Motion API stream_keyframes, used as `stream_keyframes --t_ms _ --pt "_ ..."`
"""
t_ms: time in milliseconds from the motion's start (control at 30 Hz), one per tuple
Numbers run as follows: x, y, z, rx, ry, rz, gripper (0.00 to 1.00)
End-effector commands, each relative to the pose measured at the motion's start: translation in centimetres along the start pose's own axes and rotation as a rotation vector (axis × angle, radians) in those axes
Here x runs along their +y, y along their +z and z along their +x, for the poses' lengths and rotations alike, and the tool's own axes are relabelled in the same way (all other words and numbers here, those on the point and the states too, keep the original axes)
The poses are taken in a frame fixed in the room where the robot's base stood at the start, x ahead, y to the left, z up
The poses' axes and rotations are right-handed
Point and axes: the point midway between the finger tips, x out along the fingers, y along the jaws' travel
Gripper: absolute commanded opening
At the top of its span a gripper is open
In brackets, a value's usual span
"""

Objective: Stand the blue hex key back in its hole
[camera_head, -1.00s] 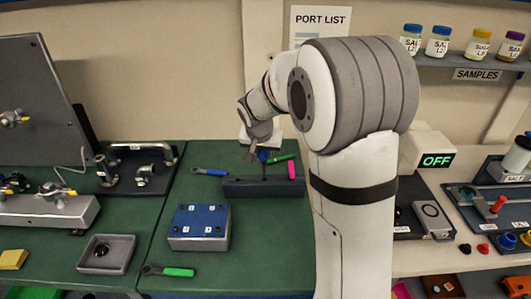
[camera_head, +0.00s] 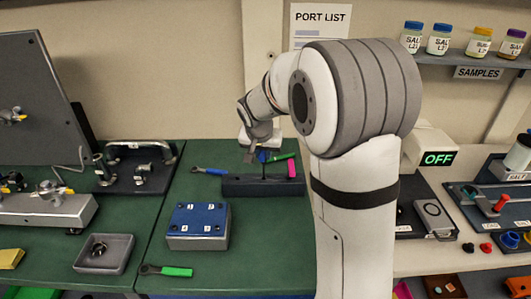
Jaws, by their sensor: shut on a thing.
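The blue hex key (camera_head: 263,156) shows as a small blue piece at my gripper (camera_head: 256,154), with a dark shaft below it reaching down towards the dark holder block (camera_head: 245,188). My gripper is shut on it, just above and behind the block. The key looks roughly upright. I cannot tell whether the shaft's lower end is in a hole or behind the block. A pink-handled key (camera_head: 291,168) stands upright at the block's right end. A green handle (camera_head: 277,157) lies slanted behind the block.
A blue-handled tool (camera_head: 210,171) lies left of the block. A blue-topped box (camera_head: 198,226) and a green-handled tool (camera_head: 176,271) are nearer. A grey tray (camera_head: 103,266) and pipe fixture (camera_head: 138,168) stand left. Green bench is bare right of the box.

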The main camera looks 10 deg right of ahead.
Motion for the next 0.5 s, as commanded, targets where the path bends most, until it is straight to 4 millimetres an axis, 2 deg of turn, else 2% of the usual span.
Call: stream_keyframes --t_ms 500 --pt "0.0 0.9 2.1 0.0 0.0 -0.001 0.0"
